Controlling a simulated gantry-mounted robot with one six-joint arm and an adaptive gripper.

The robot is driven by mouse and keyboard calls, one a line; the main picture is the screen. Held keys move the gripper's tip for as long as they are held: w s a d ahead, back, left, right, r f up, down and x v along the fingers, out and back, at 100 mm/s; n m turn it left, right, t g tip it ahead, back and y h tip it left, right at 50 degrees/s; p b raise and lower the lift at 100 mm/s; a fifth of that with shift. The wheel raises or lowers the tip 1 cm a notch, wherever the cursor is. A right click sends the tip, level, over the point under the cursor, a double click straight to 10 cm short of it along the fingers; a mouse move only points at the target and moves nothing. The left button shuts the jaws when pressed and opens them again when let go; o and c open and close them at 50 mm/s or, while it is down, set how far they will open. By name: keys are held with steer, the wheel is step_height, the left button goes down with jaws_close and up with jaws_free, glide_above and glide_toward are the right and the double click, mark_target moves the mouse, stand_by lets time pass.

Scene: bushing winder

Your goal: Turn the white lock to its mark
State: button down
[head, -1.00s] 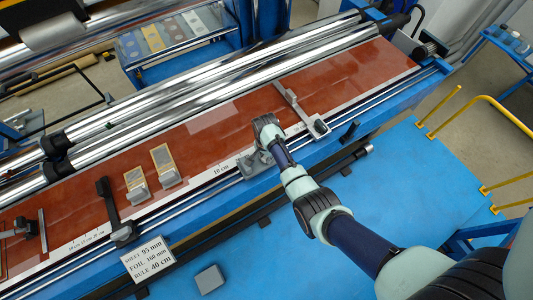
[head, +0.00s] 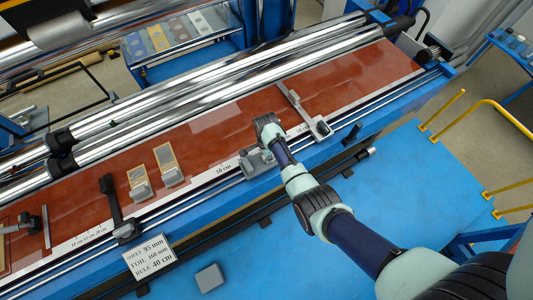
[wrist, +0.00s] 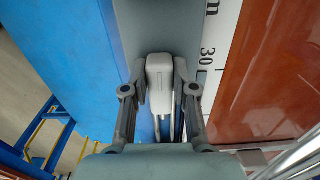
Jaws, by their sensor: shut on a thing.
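The white lock (wrist: 160,66) is a small upright block in the wrist view. My gripper (wrist: 160,84) has one finger on each side of it and is shut on it. The lock sits against a grey carriage (wrist: 158,28) beside the white rule, near its 30 mark (wrist: 207,54). In the head view the carriage (head: 259,163) stands on the front rail below my wrist. The lock and fingertips are hidden or too small to tell there. I cannot make out the lock's mark.
A grey cross-arm (head: 300,108) lies right of my wrist on the red sheet (head: 370,75). A black-handled arm (head: 112,200) and two small tan-faced blocks (head: 166,160) stand to the left. A sign (head: 150,262) hangs at the front. Steel rollers run behind.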

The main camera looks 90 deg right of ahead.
steer(key=c, duration=0.9)
jaws_free()
step_height(320, 180, up, 12)
steer(key=shift+r, duration=0.1)
